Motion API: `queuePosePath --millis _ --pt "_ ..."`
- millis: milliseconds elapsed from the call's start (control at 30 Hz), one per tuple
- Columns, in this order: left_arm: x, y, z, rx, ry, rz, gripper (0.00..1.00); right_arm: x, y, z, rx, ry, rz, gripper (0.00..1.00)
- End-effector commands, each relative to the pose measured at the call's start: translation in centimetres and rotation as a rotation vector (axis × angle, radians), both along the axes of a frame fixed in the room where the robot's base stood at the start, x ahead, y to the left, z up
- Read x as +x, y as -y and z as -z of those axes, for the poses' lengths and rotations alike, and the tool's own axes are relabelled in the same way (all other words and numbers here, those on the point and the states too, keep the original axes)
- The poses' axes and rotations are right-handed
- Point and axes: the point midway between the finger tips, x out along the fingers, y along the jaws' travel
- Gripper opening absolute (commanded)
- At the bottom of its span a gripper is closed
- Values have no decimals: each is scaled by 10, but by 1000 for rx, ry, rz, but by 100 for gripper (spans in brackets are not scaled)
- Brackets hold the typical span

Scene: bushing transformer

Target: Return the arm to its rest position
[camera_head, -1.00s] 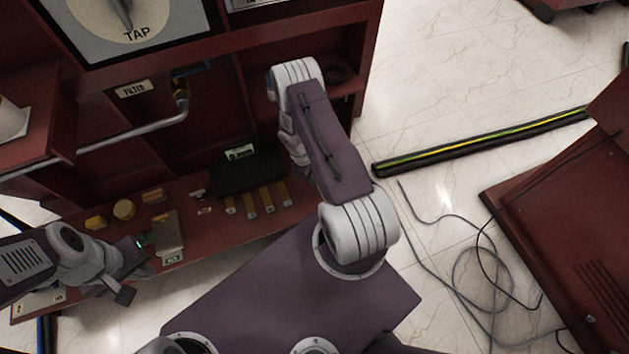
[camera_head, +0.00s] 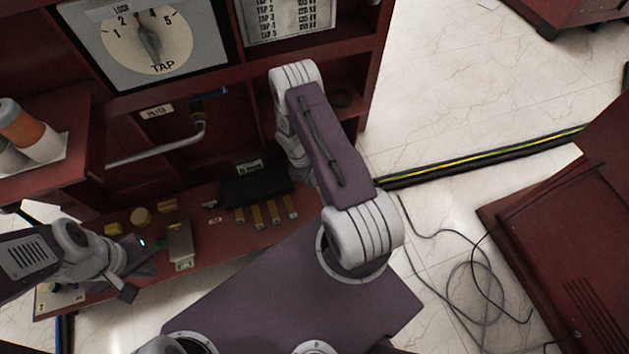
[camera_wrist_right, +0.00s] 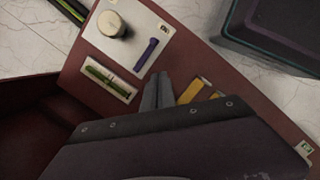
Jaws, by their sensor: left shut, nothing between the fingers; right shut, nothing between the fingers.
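My left gripper (camera_head: 138,268) shows at the lower left of the head view, its arm coming in from the left edge. It is shut and empty, beside a small grey box (camera_head: 180,242) on the red shelf; I cannot tell whether they touch. My right arm (camera_head: 330,150) stretches from my body up toward the cabinet, in the middle of the head view. Its gripper is hidden there behind the arm. In the right wrist view my right gripper (camera_wrist_right: 158,88) is shut and empty, over the red shelf between a white card and yellow strips.
The red cabinet carries a TAP dial (camera_head: 147,38) and a shelf (camera_head: 222,232) with a black block (camera_head: 255,185) and yellow strips (camera_head: 273,212). Loose cables (camera_head: 462,285) lie on the pale floor right of my arm. A red cabinet (camera_head: 560,240) stands at the right.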

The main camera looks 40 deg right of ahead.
Motion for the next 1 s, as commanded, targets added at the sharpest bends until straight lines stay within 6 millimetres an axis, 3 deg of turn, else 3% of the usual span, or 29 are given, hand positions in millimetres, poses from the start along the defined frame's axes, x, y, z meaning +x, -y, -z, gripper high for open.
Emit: queuePosePath --millis 33,600,667,767,833,900,1000 --pt "0 0 -8 0 0 0 0 0 -1 -9 0 0 0 0" --pt "0 0 -6 0 0 0 0 1 -2 -6 0 0 -2 0" --pt "0 0 -6 0 0 0 0 8 -5 -11 -3 14 -14 0" --pt "0 0 -6 0 0 0 0 44 -6 -40 -22 94 -39 0" --pt "0 0 -6 0 0 0 0 76 -12 -82 -38 180 -68 0" --pt "0 0 -6 0 -1 0 0 95 -26 -133 -42 261 -79 0" --pt "0 0 -6 0 0 0 0 97 -50 -196 -30 349 -53 0"
